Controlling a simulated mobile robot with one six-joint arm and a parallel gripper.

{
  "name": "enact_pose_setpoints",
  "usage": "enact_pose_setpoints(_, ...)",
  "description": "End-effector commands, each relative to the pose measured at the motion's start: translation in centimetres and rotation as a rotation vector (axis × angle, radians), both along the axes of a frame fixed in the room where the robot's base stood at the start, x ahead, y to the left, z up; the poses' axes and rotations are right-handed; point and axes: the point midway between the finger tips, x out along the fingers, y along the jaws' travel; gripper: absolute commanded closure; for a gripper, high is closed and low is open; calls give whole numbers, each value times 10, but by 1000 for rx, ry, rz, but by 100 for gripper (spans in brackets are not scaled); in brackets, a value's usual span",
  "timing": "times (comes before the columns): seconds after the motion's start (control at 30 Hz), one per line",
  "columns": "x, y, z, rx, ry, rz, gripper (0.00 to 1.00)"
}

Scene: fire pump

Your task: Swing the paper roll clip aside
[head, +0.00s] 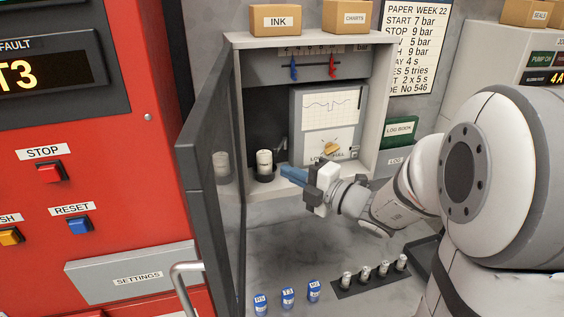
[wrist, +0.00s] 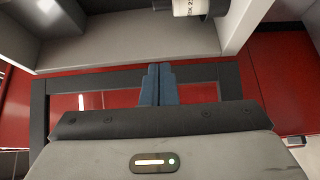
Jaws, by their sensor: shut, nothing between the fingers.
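A white paper roll (head: 264,161) stands upright in a black holder (head: 264,178) on the floor of the open grey cabinet (head: 235,100). The roll (wrist: 188,7) also shows at the top edge of the wrist view, with dark parts beside it. I cannot make out the clip as a separate part. My gripper (head: 290,173) has blue fingers pressed together, with nothing between them. It is just right of the roll and in front of the recorder, apart from the roll. In the wrist view the shut fingers (wrist: 158,80) point towards the cabinet's front ledge.
The cabinet's glazed door (head: 215,150) stands open at the left, beside the red panel (head: 130,120). A recorder (head: 325,125) with chart paper and a yellow knob (head: 332,147) is behind my gripper. Blue cartridges (head: 288,298) and a black rack (head: 370,279) lie on the grey surface below.

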Motion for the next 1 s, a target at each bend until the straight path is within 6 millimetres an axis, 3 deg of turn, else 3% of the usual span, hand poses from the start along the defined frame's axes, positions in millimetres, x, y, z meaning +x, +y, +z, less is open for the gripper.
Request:
enact_pose_setpoints(0.53,67,71,2,-3,-1,4,100)
enact_pose_setpoints(0.7,77,44,2,-4,-3,-2,100)
enact_pose_setpoints(1.0,82,32,0,-4,-3,1,100)
